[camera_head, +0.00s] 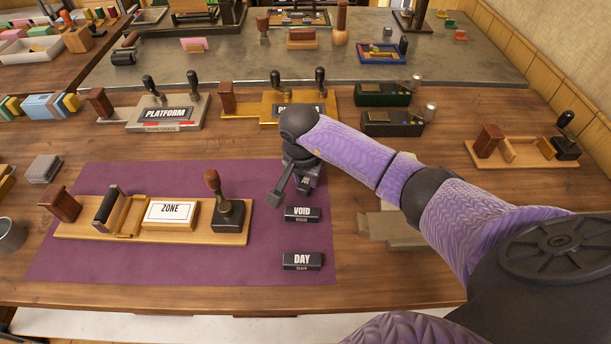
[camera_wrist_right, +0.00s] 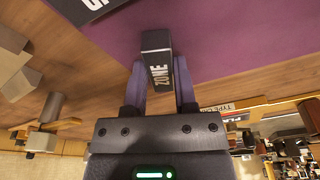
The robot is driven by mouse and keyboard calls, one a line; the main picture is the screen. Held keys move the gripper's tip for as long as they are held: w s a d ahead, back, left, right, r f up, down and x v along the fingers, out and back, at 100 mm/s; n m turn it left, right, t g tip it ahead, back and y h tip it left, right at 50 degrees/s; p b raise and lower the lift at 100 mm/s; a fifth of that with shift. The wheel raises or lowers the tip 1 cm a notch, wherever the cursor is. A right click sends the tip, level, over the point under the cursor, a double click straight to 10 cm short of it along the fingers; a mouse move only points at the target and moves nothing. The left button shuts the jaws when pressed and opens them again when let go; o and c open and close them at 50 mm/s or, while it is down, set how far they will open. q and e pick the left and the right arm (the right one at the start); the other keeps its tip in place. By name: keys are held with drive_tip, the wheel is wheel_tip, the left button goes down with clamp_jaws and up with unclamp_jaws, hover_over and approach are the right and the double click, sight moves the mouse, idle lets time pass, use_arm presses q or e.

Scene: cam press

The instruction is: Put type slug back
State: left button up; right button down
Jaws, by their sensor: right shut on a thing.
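My right gripper (camera_head: 303,181) hangs over the right part of the purple mat (camera_head: 110,272), just behind the VOID slug. In the right wrist view its two fingers (camera_wrist_right: 160,82) are shut on a dark type slug (camera_wrist_right: 157,55) lettered ZONE. Two dark slugs lie on the mat: VOID (camera_head: 302,214) and DAY (camera_head: 302,261). Left of them a wooden press board (camera_head: 82,232) carries a white ZONE plate (camera_head: 170,211), a black roller and a dark stamp with a brown knob (camera_head: 227,212). My left gripper is not in view.
Behind the mat stand a PLATFORM press (camera_head: 166,114) and a yellow press (camera_head: 264,106), partly hidden by my arm. Dark boxes (camera_head: 392,123) stand to their right. Another wooden press (camera_head: 522,151) stands at right.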

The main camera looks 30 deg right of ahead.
sight(302, 187)
drive_tip(key=shift+f, duration=0.2)
drive_tip(key=shift+c, duration=2)
unclamp_jaws()
drive_tip(key=shift+r, duration=0.1)
drive_tip(key=shift+r, duration=0.35)
wheel_tip(302, 187, up, 11)
drive_tip(key=s+a+p, duration=0.1)
drive_tip(key=p, duration=0.1)
drive_tip(key=shift+a+r+p, duration=0.2)
drive_tip(key=shift+a+p, duration=0.1)
drive_tip(key=shift+p, duration=0.1)
